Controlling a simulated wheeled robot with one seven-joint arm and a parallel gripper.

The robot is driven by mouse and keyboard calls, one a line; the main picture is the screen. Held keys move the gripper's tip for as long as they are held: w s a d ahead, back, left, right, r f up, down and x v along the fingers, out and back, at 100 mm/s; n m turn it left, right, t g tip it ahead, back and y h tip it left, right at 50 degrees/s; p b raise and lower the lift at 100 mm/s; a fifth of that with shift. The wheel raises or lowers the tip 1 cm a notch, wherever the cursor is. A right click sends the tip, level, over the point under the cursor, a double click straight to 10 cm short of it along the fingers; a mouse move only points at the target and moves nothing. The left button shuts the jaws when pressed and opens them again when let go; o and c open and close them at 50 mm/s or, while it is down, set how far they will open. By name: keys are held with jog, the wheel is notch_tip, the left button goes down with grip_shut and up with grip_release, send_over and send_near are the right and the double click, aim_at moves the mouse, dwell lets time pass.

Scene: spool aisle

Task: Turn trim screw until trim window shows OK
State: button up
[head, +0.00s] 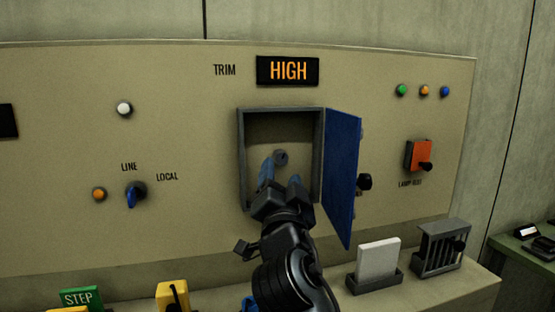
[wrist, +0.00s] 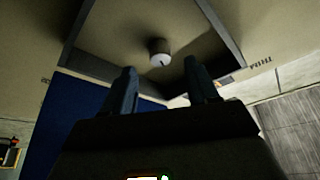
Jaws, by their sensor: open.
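The trim window (head: 288,71) shows HIGH in orange letters. Below it, a grey-framed recess (head: 241,150) stands open, with its blue door (head: 343,175) swung out to the right. The trim screw (head: 281,157) is a small round grey knob on the back wall of the recess. In the wrist view the screw (wrist: 159,52) shows a dark slot mark and sits beyond the fingertips. My gripper (head: 281,170) is open and empty at the recess, its two blue fingers pointing at the screw. In the wrist view the fingers (wrist: 163,82) are apart, with the screw ahead between them, not visibly touched.
A LINE/LOCAL switch (head: 135,194) is at left. An orange lamp-test switch (head: 418,156) is right of the door. Below stand a white card in a holder (head: 378,262), a grey slotted rack (head: 442,248), a green STEP block (head: 81,298) and a yellow item (head: 172,294).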

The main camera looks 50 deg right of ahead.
aim_at(282, 162)
jog(key=shift+p+x, duration=0.75)
jog(key=shift+x, duration=1.45)
jog(key=c, duration=1)
jog(key=shift+s+d+f+n+t+b, duration=0.1)
jog(key=shift+f+n+t+b, duration=0.1)
jog(key=shift+n+t+b, duration=0.7)
jog(key=shift+c, duration=0.2)
jog(key=shift+r+n+t+y+p, duration=0.1)
jog(key=shift+n+t+y+p, duration=0.35)
jog(key=shift+n, duration=1)
jog(key=shift+n+t+y+p, duration=0.1)
jog(key=shift+n+t+y, duration=0.15)
jog(key=shift+n+y, duration=0.8)
jog(key=shift+n+h, duration=0.4)
jog(key=o, duration=1)
jog(key=shift+o, duration=0.2)
jog(key=shift+s, duration=0.1)
